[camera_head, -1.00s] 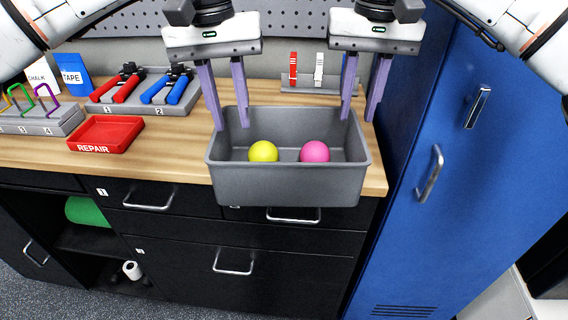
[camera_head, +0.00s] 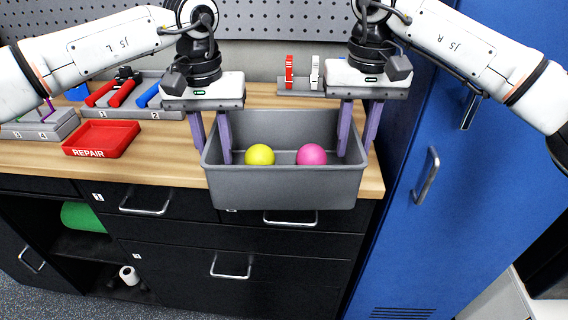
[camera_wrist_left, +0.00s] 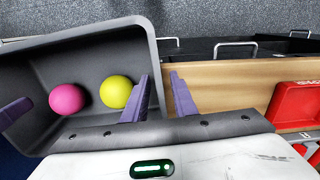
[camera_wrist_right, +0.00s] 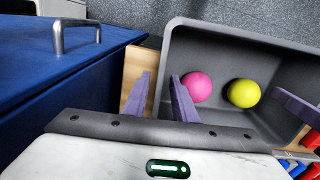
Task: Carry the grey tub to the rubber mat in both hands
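The grey tub (camera_head: 285,190) stands on the wooden counter at its front edge, with a yellow ball (camera_head: 260,155) and a pink ball (camera_head: 311,155) inside. My left gripper (camera_head: 214,157) is at the tub's left wall, one finger inside and one outside. My right gripper (camera_head: 356,153) straddles the right wall the same way. The left wrist view (camera_wrist_left: 158,76) and right wrist view (camera_wrist_right: 160,76) show both finger pairs spread, with gaps around the walls. I see no rubber mat.
A red REPAIR tray (camera_head: 101,138) and a grey rack (camera_head: 130,108) with red- and blue-handled tools lie left of the tub. A small holder (camera_head: 300,87) with red and white items stands behind. A blue locker (camera_head: 450,200) stands close on the right. Black drawers (camera_head: 160,235) are below.

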